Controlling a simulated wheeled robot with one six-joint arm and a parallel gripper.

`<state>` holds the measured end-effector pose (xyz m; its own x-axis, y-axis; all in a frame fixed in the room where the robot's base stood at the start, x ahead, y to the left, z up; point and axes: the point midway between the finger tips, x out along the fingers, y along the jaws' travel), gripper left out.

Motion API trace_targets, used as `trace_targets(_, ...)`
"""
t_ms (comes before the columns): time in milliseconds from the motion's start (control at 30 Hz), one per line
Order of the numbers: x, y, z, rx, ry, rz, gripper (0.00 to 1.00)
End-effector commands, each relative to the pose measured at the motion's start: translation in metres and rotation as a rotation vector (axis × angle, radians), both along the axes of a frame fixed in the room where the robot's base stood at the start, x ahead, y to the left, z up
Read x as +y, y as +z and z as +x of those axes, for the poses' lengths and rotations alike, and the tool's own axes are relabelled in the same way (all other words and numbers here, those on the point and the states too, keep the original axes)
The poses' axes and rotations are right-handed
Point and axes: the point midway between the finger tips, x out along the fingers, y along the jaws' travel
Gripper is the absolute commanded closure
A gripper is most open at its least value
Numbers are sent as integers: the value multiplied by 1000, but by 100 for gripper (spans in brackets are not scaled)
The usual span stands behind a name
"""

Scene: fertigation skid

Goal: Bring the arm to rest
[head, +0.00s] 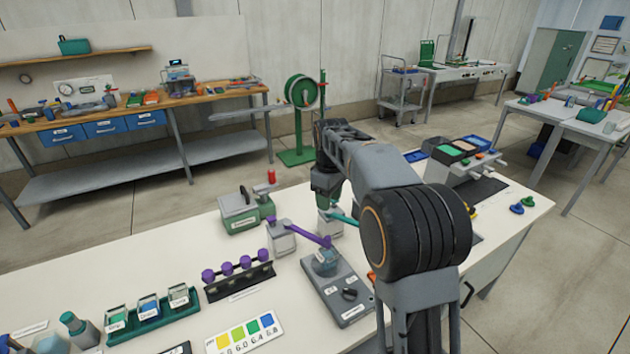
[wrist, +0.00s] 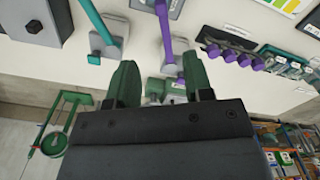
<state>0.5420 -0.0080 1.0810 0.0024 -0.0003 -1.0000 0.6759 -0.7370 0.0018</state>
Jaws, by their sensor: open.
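My arm reaches out over the white bench (head: 180,245) in the head view, bent at a large dark joint, with its far end above the back of the bench. My gripper (wrist: 158,80) shows in the wrist view with its two green fingers apart and nothing between them. In the head view the arm hides most of the gripper. Beyond the fingers are a grey block with a purple lever (wrist: 165,30) and a grey block with a teal lever (wrist: 97,20). I cannot tell whether the fingers touch anything.
On the bench stand a green device with a red top (head: 245,212), a rack with purple knobs (head: 238,275), a green tray of small jars (head: 155,315), a grey instrument (head: 338,285) and a colour chart (head: 245,335). A green hose reel (head: 300,92) stands on the floor behind.

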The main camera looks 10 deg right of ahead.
Motion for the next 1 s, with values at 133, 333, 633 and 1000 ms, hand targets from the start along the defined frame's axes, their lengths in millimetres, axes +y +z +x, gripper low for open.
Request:
trace_targets(133,0,-17,2,-18,-152,2,53)
trace_targets(333,2,-43,-56,-43,-435,12,53)
trace_targets(633,6,-51,-170,-156,-704,61,53)
trace_targets(1000,8,-52,-238,-263,-733,109,53)
